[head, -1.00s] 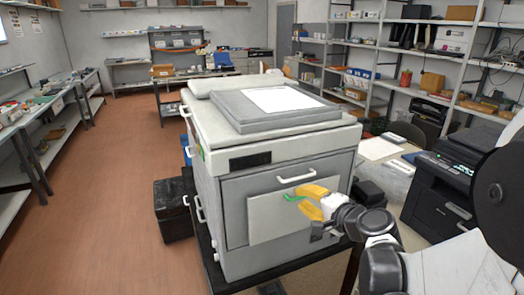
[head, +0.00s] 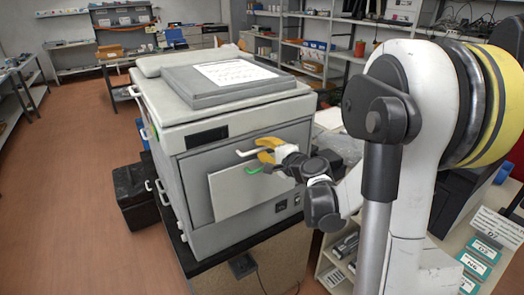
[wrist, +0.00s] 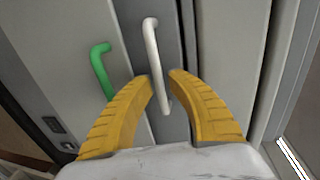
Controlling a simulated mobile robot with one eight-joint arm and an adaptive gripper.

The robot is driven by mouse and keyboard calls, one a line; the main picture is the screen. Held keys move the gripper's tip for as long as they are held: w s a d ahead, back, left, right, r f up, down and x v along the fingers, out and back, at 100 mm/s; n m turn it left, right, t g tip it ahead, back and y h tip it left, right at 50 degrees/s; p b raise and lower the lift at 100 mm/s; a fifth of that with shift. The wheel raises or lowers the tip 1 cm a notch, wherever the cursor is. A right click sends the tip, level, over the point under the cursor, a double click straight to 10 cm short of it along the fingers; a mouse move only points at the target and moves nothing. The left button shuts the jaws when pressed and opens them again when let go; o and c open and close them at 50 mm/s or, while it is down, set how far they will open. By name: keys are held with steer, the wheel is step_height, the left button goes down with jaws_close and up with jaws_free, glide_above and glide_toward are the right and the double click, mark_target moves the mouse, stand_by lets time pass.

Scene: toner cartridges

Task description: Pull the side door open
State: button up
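A big grey copier (head: 215,165) stands on a dark-topped stand. My gripper (head: 266,150) is at the front, by the right end of the white handle. In the wrist view my yellow fingers (wrist: 163,82) are apart, with the lower end of the white handle (wrist: 150,45) between the tips; I cannot tell whether they touch it. The green handle (wrist: 103,70) is left of the fingers. The copier's narrow left side carries white handles (head: 149,186).
A dark bin (head: 133,195) stands on the floor left of the copier. A shelf unit with labelled cards (head: 482,255) is at the lower right. Shelves (head: 320,45) line the back. The floor at the left is clear.

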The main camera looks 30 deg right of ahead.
steer(key=shift+c, duration=0.4)
jaws_close()
steer(key=shift+s+f, duration=0.1)
steer(key=shift+s, duration=0.05)
